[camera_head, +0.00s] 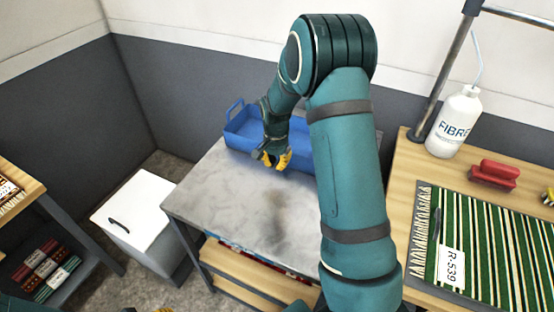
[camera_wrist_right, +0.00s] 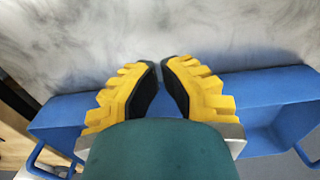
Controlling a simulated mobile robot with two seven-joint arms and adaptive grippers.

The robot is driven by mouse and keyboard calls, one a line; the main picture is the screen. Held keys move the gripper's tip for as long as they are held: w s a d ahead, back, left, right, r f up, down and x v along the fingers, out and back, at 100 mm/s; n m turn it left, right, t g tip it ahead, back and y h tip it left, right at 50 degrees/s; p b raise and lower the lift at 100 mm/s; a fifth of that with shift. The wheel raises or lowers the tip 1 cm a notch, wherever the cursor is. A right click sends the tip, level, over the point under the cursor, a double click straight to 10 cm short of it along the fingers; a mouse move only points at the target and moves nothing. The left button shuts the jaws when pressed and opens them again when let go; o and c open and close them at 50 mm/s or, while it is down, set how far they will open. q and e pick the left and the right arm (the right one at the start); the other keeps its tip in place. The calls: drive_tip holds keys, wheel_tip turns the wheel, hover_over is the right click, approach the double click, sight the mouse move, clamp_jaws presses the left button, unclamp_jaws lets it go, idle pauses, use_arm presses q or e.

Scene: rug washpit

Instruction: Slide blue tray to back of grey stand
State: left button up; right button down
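The blue tray (camera_head: 242,130) sits on the rear part of the grey stand (camera_head: 232,185), near the grey wall. My right arm hides its right part. In the right wrist view the tray (camera_wrist_right: 262,90) spans behind the fingers, with a handle at each end. My right gripper (camera_head: 272,161) points down at the tray's front side, its yellow fingertips near the stand's top. In the wrist view the fingertips (camera_wrist_right: 161,65) nearly meet, with nothing seen between them. I cannot tell whether they touch the tray. A yellow bit of my left gripper (camera_head: 163,310) barely shows at the bottom edge.
The stand's top in front of the tray is clear. A white-lidded box (camera_head: 135,207) stands to its left. A wooden table (camera_head: 410,165) at right holds a green striped rug (camera_head: 490,245), a red brush (camera_head: 493,175) and a white bottle (camera_head: 455,122).

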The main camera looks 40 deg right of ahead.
sight(297, 145)
wheel_tip(297, 145, down, 7)
drive_tip(key=shift+f+b, duration=0.1)
drive_tip(key=shift+b, duration=0.7)
drive_tip(key=shift+w+d+r, duration=0.15)
drive_tip(key=shift+w+d, duration=0.2)
drive_tip(key=shift+d, duration=0.25)
drive_tip(key=shift+w+d+r, duration=0.1)
drive_tip(key=shift+w+d, duration=0.2)
drive_tip(key=shift+d, duration=0.3)
drive_tip(key=shift+w+d+r, duration=0.1)
drive_tip(key=shift+w+d, duration=0.2)
drive_tip(key=shift+d, duration=0.25)
drive_tip(key=shift+d, duration=0.1)
drive_tip(key=w+d, duration=0.2)
drive_tip(key=d, duration=0.2)
drive_tip(key=w+d, duration=0.2)
drive_tip(key=d, duration=0.2)
drive_tip(key=w+d, duration=0.2)
drive_tip(key=d, duration=0.2)
drive_tip(key=shift+w+d, duration=0.15)
drive_tip(key=shift+d, duration=0.05)
drive_tip(key=shift+a, duration=0.1)
